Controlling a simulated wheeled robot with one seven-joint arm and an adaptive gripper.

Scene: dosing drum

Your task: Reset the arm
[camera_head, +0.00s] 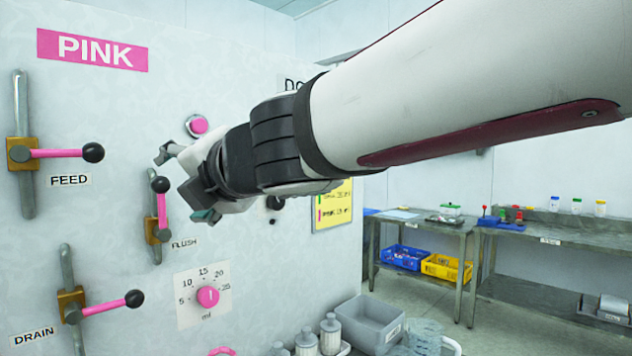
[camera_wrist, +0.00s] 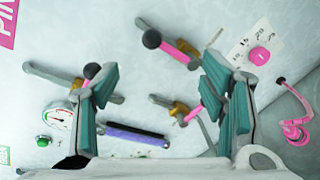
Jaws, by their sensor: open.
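My gripper (camera_head: 186,186) is at the end of my arm, which reaches in from the upper right in the head view. It is held in front of the white panel (camera_head: 120,120), with its fingers apart and nothing between them. In the wrist view, the two teal-padded fingers of my gripper (camera_wrist: 160,85) stand wide apart, with the panel and its levers behind them. My arm hides part of the panel and a sign starting with "DO" (camera_head: 293,85).
The panel bears the FEED lever (camera_head: 60,153), FLUSH lever (camera_head: 161,210), DRAIN lever (camera_head: 105,306), pink dial (camera_head: 208,296) and pink button (camera_head: 199,124). Bottles (camera_head: 330,333) and a grey bin (camera_head: 372,322) stand below. Metal tables (camera_head: 430,226) stand at the right, with open floor before them.

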